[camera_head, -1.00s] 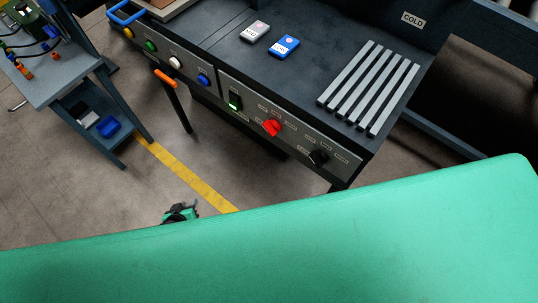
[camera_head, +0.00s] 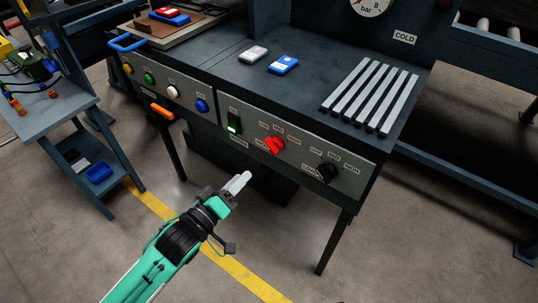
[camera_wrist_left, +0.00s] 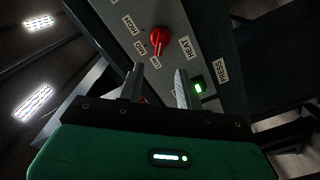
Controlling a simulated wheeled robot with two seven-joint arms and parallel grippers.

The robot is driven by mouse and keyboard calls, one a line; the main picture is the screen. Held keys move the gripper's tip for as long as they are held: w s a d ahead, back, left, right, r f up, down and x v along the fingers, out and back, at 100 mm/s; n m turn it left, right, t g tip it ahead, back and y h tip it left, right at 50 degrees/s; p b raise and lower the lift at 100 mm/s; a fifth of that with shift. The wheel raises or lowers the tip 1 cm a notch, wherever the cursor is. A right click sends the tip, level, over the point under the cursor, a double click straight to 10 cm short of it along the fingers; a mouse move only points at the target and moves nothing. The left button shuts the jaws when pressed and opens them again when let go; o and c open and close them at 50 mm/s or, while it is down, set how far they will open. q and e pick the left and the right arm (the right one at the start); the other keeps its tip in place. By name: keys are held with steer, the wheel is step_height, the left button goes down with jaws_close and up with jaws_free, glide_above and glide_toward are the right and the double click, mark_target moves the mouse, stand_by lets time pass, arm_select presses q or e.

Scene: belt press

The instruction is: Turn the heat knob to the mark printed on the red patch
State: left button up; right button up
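The red heat knob (camera_head: 274,146) is on the press's front panel, right of a lit green switch. In the left wrist view the knob (camera_wrist_left: 159,41) sits beside HIGH, MID, LOW and HEAT labels. My left gripper (camera_head: 240,183) is below and left of the knob, apart from it. In the left wrist view its two fingers (camera_wrist_left: 157,88) stand apart with nothing between them. A red patch (camera_head: 165,12) lies over a blue piece at the back left; its print is too small to read. My right gripper is not in view.
A black knob (camera_head: 327,173) is right of the red one. The green switch (camera_head: 233,123) is left of it. White (camera_head: 253,54) and blue (camera_head: 283,65) pieces lie on the press top. An orange handle (camera_head: 159,111) sticks out at left. The floor before the panel is clear.

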mark_target(269, 149)
arm_select(q)
steer(key=x, duration=1.2)
steer(key=shift+p, duration=0.3)
jaws_close()
